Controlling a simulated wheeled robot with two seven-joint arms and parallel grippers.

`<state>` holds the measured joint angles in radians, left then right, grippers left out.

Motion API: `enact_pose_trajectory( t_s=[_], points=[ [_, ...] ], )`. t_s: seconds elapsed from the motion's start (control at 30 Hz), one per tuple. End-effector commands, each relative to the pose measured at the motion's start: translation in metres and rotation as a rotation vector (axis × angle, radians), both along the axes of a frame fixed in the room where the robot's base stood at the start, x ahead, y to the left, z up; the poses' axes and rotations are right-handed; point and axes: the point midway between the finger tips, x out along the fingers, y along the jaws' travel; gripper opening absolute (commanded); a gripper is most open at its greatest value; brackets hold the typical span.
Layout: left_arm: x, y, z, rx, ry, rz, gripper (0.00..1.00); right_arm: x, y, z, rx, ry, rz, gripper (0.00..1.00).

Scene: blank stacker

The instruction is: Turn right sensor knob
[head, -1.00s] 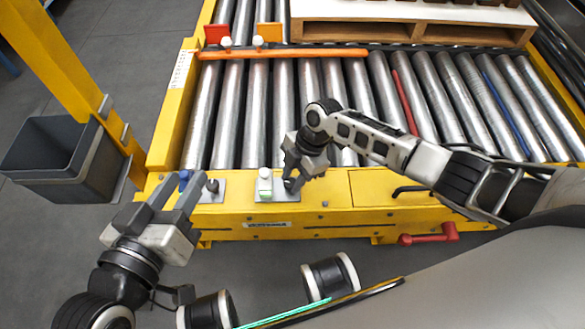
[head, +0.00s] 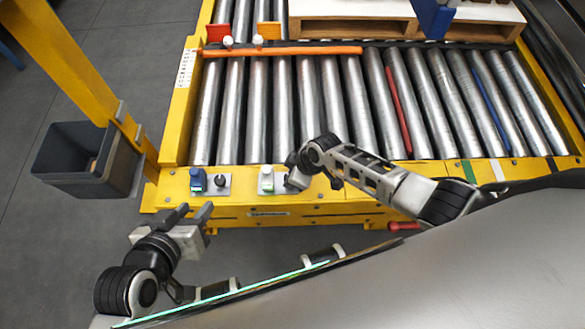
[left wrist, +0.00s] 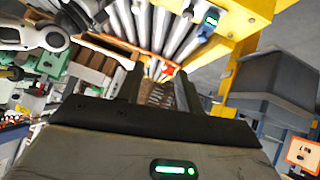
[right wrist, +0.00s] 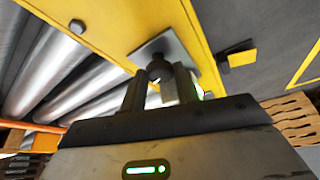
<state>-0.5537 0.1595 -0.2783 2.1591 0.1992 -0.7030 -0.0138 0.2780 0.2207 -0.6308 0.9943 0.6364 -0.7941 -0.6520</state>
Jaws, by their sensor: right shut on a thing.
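The right sensor plate (head: 279,190) sits on the conveyor's yellow front rail, with a white and green sensor (head: 266,180) on its left side. My right gripper (head: 290,181) is at the plate's right side and covers the right knob in the head view. In the right wrist view the dark knob (right wrist: 156,68) is between my fingertips, and the gripper is shut on it. My left gripper (head: 190,211) is open and empty in front of the rail, below the left plate; its spread fingers also show in the left wrist view (left wrist: 160,88).
The left plate (head: 209,190) carries a blue sensor (head: 197,180) and a dark knob (head: 221,181). A grey bin (head: 75,165) hangs by the yellow post at left. An orange bar (head: 290,50) crosses the rollers. A pallet (head: 350,30) lies at the back.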

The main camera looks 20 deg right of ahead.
Motion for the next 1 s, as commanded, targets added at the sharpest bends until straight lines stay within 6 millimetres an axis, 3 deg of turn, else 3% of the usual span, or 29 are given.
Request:
enact_pose_trajectory(
  t_s=[0.2, 0.53, 1.0],
  points=[
    [-0.003, 0.005, 0.030, 0.001, -0.041, 0.022, 0.36, -0.002, 0.002, 0.003, 0.001, 0.003, -0.180, 0.08],
    [-0.003, 0.014, 0.056, 0.007, -0.097, 0.048, 0.36, -0.003, 0.003, 0.001, 0.001, 0.004, -0.363, 0.08],
    [-0.005, 0.016, 0.063, 0.008, -0.111, 0.056, 0.36, -0.003, 0.003, -0.001, 0.000, 0.003, -0.427, 0.08]
  ],
)
